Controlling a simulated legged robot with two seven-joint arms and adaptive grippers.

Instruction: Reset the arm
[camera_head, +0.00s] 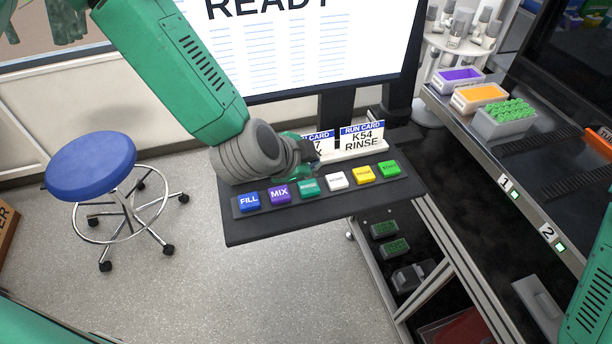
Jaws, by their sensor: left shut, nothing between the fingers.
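My left arm comes in from the upper left, and its grey wrist hangs over the black button shelf. My left gripper (314,166) is shut and empty, close above the row of buttons near the teal and white ones. It is partly hidden behind the wrist, and I cannot tell whether it touches a button. My right gripper is out of view; only green parts of my right arm show at the right edge.
The button panel (240,228) bears FILL (249,202), MIX (279,193) and several other buttons. A run card reading K54 RINSE (361,138) stands behind them. A READY screen (330,45) is above. A blue stool (92,165) stands left. A bench (470,128) with coloured racks is right.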

